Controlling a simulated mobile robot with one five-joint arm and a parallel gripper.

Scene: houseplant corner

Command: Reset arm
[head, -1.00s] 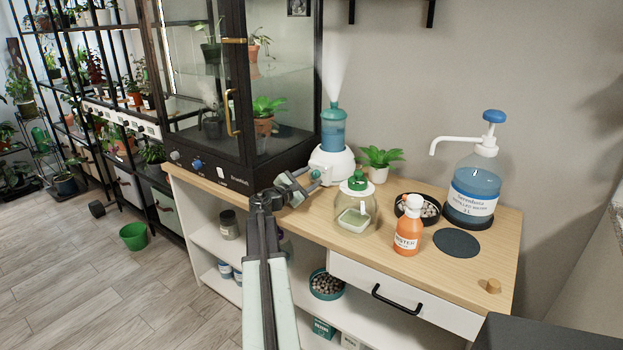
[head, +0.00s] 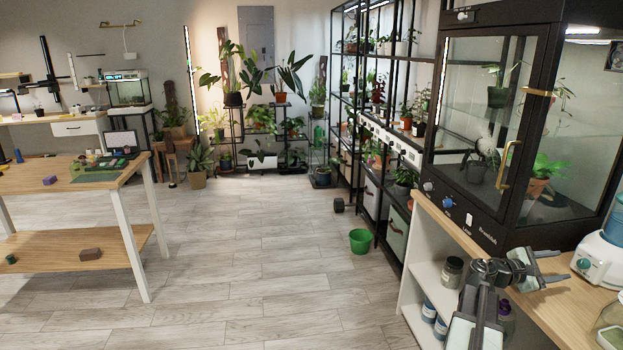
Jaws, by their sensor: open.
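My gripper (head: 541,268) is at the lower right of the head view, at the end of my arm, which rises from the bottom edge. Its jaws are apart with nothing between them. It appears over the front edge of the wooden counter (head: 585,318), below the glass cabinet and left of the white humidifier (head: 598,262). I cannot tell whether it touches the counter.
The black-framed glass cabinet (head: 487,225) stands on the counter. A glass jar (head: 612,322) is cut off at the right. A green bucket (head: 360,241) sits on the floor by the plant shelves. A wooden table (head: 120,176) stands left. The floor between is clear.

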